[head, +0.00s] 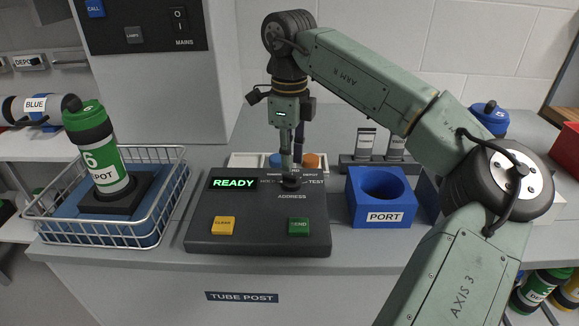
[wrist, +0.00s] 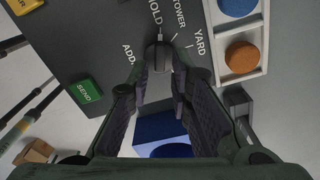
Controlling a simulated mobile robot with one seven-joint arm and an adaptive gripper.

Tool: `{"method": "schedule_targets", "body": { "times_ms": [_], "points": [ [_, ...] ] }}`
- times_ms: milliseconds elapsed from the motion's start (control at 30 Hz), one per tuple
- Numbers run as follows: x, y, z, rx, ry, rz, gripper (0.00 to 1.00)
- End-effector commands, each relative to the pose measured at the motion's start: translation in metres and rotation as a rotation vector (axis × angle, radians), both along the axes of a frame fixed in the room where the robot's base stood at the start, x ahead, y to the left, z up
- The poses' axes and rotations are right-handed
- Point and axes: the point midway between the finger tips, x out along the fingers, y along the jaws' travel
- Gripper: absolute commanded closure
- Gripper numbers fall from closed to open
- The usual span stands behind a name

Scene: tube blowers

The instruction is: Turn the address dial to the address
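The address dial (wrist: 157,56) is a small dark knob with a pale pointer mark on the black control panel (head: 225,240). In the wrist view its mark points up, near the words HOLD and TOWER. YARD is lettered further right. In the head view the dial (head: 290,184) is partly hidden by my gripper (head: 291,168), which points straight down at it. In the wrist view the fingertips of my gripper (wrist: 158,72) stand one on each side of the dial, very close. Whether they touch it I cannot tell. The display (head: 233,184) reads READY in green.
A yellow button (head: 223,225) and a green SEND button (head: 299,227) sit at the panel's front. A wire basket (head: 165,205) with a green carrier (head: 96,150) stands left. A blue PORT block (head: 383,215) stands close right. A tray with blue and orange discs lies behind.

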Motion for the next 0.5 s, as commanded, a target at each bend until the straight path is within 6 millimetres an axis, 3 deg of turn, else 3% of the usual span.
{"method": "schedule_targets", "body": {
  "times_ms": [200,500],
  "points": [
    [0.001,0.0,0.048,-0.001,-0.004,-0.001,0.81],
    [0.0,0.0,0.082,0.001,-0.001,0.001,0.81]
  ]
}}
